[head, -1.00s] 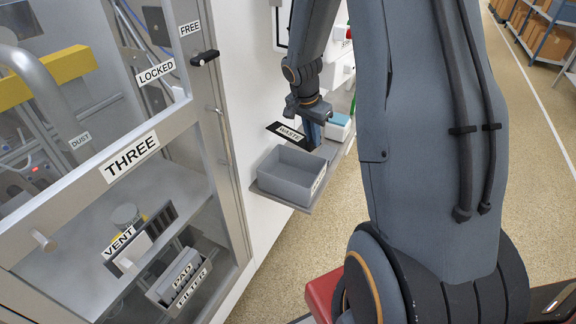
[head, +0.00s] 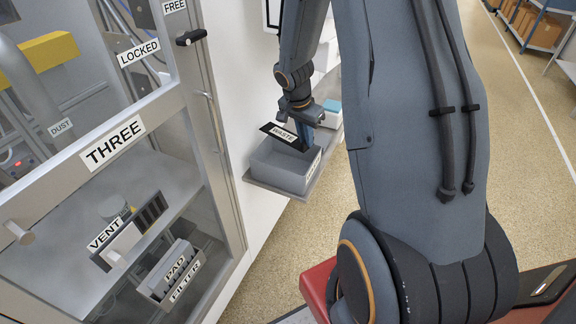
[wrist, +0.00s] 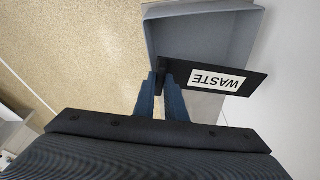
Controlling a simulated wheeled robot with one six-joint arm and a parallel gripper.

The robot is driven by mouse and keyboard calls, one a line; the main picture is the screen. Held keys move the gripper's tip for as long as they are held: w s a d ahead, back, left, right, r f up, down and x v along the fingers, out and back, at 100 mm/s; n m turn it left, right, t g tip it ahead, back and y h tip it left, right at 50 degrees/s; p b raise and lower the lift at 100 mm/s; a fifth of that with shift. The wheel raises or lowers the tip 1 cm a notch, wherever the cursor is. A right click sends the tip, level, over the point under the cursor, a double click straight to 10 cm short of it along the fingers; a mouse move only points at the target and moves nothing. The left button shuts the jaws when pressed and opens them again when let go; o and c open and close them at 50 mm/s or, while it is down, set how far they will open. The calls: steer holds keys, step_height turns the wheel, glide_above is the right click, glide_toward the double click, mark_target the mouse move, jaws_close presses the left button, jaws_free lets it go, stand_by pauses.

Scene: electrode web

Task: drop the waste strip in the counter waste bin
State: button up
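The waste strip (head: 279,133) is a thin black plate with a white WASTE label. My gripper (head: 304,138) holds it at one end; in the wrist view the blue fingers (wrist: 161,84) are on both sides of the strip's dark end (wrist: 185,71). The counter waste bin (head: 278,178) is a grey open box on a small shelf. In the head view the strip appears over the bin's far part, above the rim. In the wrist view the strip crosses the near part of the bin's opening (wrist: 203,32). The bin floor is partly hidden.
A small box with a blue top (head: 331,110) stands behind the bin on the shelf (head: 262,185). To the left is a glazed cabinet door with a THREE label (head: 113,142) and a handle. Vent and filter parts (head: 172,272) sit inside. Open floor lies to the right.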

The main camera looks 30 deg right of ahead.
steer(key=o, duration=0.5)
steer(key=shift+c, duration=0.2)
steer(key=shift+b+v, duration=0.95)
steer(key=shift+v, duration=3)
steer(key=s+a+n+y+b, duration=0.1)
steer(key=s+a+n+y, duration=0.1)
steer(key=s+a+n, duration=1.1)
steer(key=s+a, duration=0.2)
steer(key=a, duration=0.2)
steer(key=shift+s+y+b, duration=0.35)
steer(key=shift+s+y, duration=0.05)
